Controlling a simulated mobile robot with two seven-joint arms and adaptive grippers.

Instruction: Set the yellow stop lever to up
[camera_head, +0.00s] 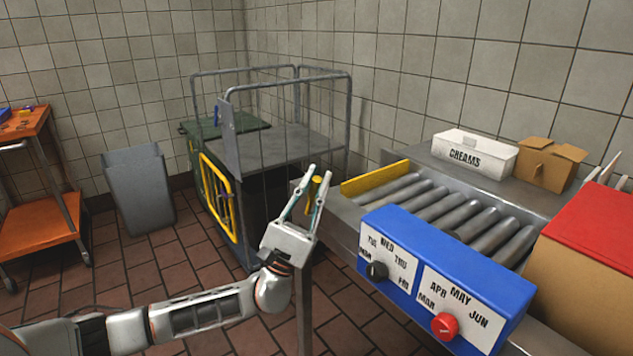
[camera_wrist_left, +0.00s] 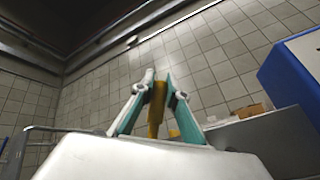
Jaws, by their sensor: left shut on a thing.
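The yellow stop lever (camera_head: 317,181) is at the left end of the roller conveyor. My left gripper (camera_head: 318,171) is shut on it, with one finger on each side. In the left wrist view the yellow lever (camera_wrist_left: 156,108) stands between the teal and grey fingers of my gripper (camera_wrist_left: 158,76). The fingers hide part of the lever, and I cannot tell its exact angle. A yellow stop bar (camera_head: 376,178) stands across the end of the rollers, to the right of the lever. My right gripper is not in view.
A blue control box (camera_head: 440,270) with a black knob and a red knob is at the conveyor's front. A white CREAMS box (camera_head: 475,155) and a brown carton (camera_head: 549,163) stand behind the rollers (camera_head: 455,212). A wire cage cart (camera_head: 285,145) stands behind my gripper.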

